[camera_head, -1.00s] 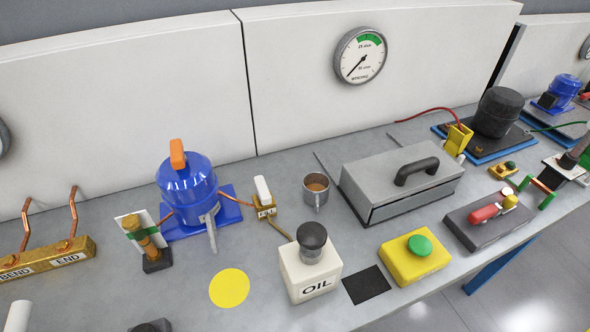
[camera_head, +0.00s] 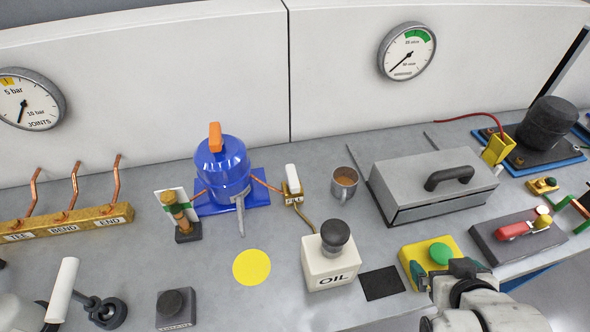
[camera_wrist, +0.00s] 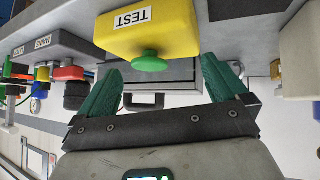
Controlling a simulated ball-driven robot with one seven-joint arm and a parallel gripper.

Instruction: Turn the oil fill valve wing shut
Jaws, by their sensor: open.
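The oil fill valve is a small brass body with a white wing (camera_head: 292,179), between the blue compressor (camera_head: 222,172) and the grey mug in the head view. Its wing stands roughly upright in the picture. A thin hose runs from it to the white OIL box (camera_head: 330,262) with its dark knob. My gripper (camera_head: 440,272) is at the lower right, over the yellow TEST box, well apart from the valve. In the wrist view its two green fingers (camera_wrist: 164,82) are spread wide with nothing between them. I cannot make out the wing there.
The yellow TEST box (camera_head: 413,254) with a green button is close to my gripper. The mug (camera_head: 344,184) and grey lidded case (camera_head: 415,213) stand near the valve. A black pad (camera_head: 382,283) and yellow disc (camera_head: 252,267) lie flat. Bare bench surrounds the disc.

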